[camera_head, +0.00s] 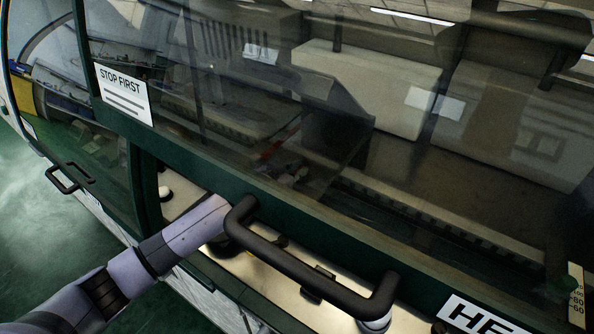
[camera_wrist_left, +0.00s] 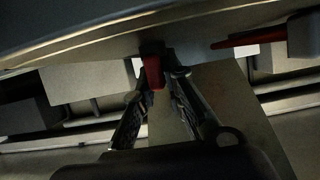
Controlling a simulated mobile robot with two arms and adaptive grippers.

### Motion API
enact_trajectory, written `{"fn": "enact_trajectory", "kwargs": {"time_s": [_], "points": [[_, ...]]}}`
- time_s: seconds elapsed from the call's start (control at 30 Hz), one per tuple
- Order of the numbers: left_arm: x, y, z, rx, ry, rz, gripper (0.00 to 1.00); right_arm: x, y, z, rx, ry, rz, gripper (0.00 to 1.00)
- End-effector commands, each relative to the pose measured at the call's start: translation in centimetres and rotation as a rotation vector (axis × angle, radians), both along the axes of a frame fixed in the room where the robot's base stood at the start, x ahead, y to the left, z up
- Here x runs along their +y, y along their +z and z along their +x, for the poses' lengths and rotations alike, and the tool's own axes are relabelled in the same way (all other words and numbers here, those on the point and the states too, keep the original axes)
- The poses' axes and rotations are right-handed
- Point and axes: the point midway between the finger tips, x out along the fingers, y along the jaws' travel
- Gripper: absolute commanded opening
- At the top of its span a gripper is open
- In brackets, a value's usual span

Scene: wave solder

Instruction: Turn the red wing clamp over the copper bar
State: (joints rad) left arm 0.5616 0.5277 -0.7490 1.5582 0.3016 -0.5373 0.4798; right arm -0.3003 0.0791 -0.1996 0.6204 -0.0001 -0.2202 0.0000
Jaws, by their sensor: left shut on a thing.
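In the left wrist view, my left gripper (camera_wrist_left: 157,82) is shut on a small red piece (camera_wrist_left: 152,72), which looks like a wing of the red wing clamp. The piece hangs below a dark block at a long pale edge. In the head view, my left arm passes under the lower frame of a glass window. A dim red shape (camera_head: 275,146) shows through the reflecting glass. I cannot make out the copper bar clearly in either view. My right gripper is not in view.
A black bar handle (camera_head: 310,276) on the green window frame (camera_head: 194,164) is close beside my left arm. Another red part (camera_wrist_left: 246,40) is to the right in the wrist view. A "STOP FIRST" label (camera_head: 124,93) is on the glass. A smaller handle (camera_head: 70,178) is at left.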

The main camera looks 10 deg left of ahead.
Motion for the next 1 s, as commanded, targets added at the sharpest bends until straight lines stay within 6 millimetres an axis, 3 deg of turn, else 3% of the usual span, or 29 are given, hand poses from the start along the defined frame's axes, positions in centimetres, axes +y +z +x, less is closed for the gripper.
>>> {"fn": "enact_trajectory", "kwargs": {"time_s": [0.47, 1.0], "points": [[-0.3, -0.2, -0.1, 0.004, 0.24, -0.01, 0.0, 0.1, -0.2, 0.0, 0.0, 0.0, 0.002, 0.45], [-0.1, -0.3, 0.0, 0.003, 0.588, -0.005, 0.0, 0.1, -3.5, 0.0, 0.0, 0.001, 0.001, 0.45]]}}
